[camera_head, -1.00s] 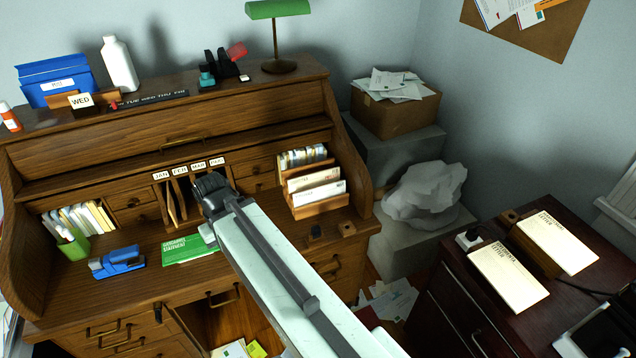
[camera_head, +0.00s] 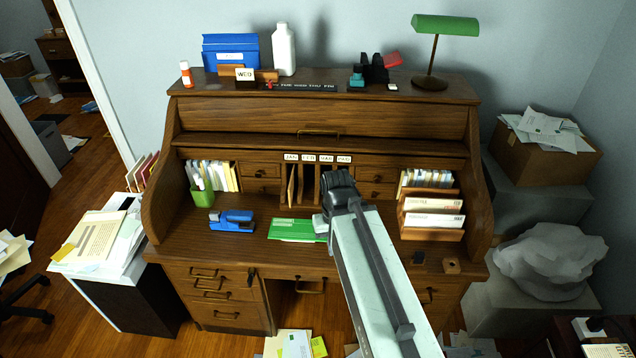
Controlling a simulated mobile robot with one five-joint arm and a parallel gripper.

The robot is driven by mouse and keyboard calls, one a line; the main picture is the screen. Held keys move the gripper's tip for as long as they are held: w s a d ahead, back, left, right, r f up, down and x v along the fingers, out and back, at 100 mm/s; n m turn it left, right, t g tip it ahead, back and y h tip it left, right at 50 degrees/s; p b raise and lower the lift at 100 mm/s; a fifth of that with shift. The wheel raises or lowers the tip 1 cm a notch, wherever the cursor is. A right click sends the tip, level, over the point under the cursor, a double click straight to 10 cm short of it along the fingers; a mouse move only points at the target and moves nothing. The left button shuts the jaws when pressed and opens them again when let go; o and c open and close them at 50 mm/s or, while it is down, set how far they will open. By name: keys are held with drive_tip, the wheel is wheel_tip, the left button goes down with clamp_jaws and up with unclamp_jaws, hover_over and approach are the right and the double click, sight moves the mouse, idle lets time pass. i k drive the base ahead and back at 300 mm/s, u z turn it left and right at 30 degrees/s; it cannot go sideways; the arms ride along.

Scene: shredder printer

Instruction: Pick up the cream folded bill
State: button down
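A narrow cream paper (camera_head: 292,185) stands upright in the desk pigeonhole under the JAN label. It may be the cream folded bill, but I cannot tell for certain. My gripper (camera_head: 321,224) is at the far end of my pale arm, over the desktop near the right end of a green booklet (camera_head: 291,230). The dark wrist hides most of the gripper and part of the pigeonholes. I cannot see its fingers clearly, nor anything held in them.
The roll-top desk (camera_head: 320,147) holds a blue stapler (camera_head: 232,220), a green cup (camera_head: 201,195) and a wooden letter rack (camera_head: 432,235). A box of papers (camera_head: 546,155) and a grey crumpled lump (camera_head: 551,262) stand right. Papers lie on the floor.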

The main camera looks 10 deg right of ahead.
sight(411, 204)
drive_tip(key=z, duration=0.05)
drive_tip(key=k, duration=0.5)
drive_tip(key=z, duration=0.7)
drive_tip(key=i, duration=1.1)
drive_tip(key=u, duration=2.05)
drive_tip(key=i, duration=0.5)
drive_tip(key=z, duration=0.1)
